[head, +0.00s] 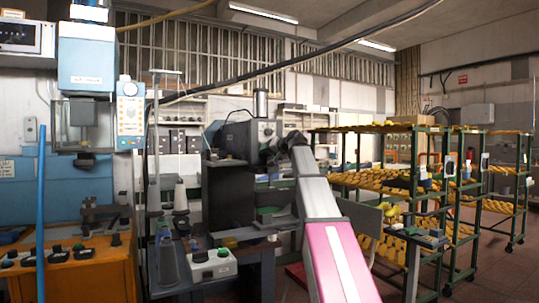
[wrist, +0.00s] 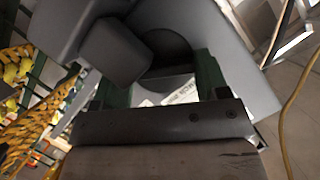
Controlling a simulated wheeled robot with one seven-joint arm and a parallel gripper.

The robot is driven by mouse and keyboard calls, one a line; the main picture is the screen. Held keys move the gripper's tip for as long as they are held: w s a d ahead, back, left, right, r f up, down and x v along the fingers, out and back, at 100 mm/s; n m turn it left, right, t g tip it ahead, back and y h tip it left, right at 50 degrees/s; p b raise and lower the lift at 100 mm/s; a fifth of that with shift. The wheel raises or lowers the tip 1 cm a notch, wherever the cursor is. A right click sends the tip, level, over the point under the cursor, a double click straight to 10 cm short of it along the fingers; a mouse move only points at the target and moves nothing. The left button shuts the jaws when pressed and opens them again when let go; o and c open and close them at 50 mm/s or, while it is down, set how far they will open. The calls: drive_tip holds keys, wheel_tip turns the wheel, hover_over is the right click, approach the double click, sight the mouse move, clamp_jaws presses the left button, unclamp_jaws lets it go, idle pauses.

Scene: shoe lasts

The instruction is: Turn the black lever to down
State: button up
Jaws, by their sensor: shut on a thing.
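The grey and black machine (head: 240,140) stands on a dark stand left of the picture's middle in the head view. My arm reaches up from the bottom to its right side, and my gripper (head: 272,150) is against that side. My gripper is shut on the black lever there; the lever is too small and too covered to make out in the head view, so its angle cannot be told. In the wrist view, dark grey rounded machine parts (wrist: 118,55) fill the top, close to my gripper. The contact between the jaws and the lever is not clear.
Green racks with yellow shoe lasts (head: 385,180) stand to the right. A white control box (head: 213,266) with buttons is in front of the machine's stand. An orange bench (head: 75,268) is at the left. A cable (head: 330,55) hangs across the top. Floor shows at the right.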

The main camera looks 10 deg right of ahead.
drive_tip(key=o, duration=0.9)
drive_tip(key=shift+o, duration=0.2)
drive_tip(key=shift+s, duration=0.1)
drive_tip(key=v, duration=1)
drive_tip(key=shift+s, duration=0.25)
drive_tip(key=shift+d+r, duration=0.1)
drive_tip(key=shift+d, duration=0.1)
